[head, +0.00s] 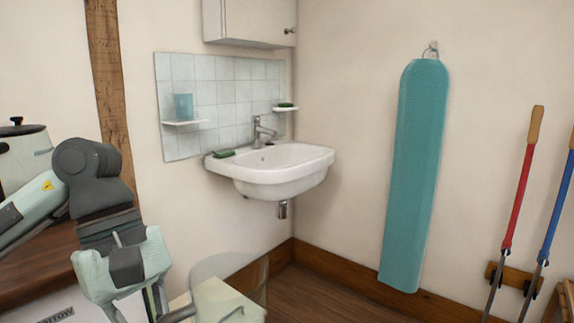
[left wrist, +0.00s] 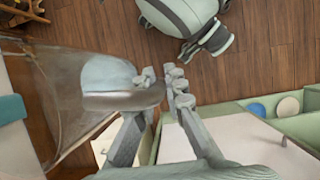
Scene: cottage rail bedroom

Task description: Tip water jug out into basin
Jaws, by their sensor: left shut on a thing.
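The white basin (head: 285,168) is fixed to the wall in the middle of the head view, with a grey tap (head: 263,131) at its back. The water jug (head: 258,272) is clear and hard to make out, low in the head view, below and in front of the basin. In the left wrist view the clear jug (left wrist: 60,100) shows beside my fingers. My left gripper (left wrist: 163,85) is shut on the jug, seemingly at its handle. In the head view the fingertips are partly cut off by the lower edge. The jug's exact tilt is unclear. My right gripper is not in view.
A soap shelf (head: 185,122) with a blue cup (head: 184,106) is left of the basin. A cabinet (head: 250,22) hangs above. A teal ironing board (head: 414,175) hangs at right. A wooden counter (head: 40,262) with a pot (head: 24,155) stands at left. Floor shows beneath the basin.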

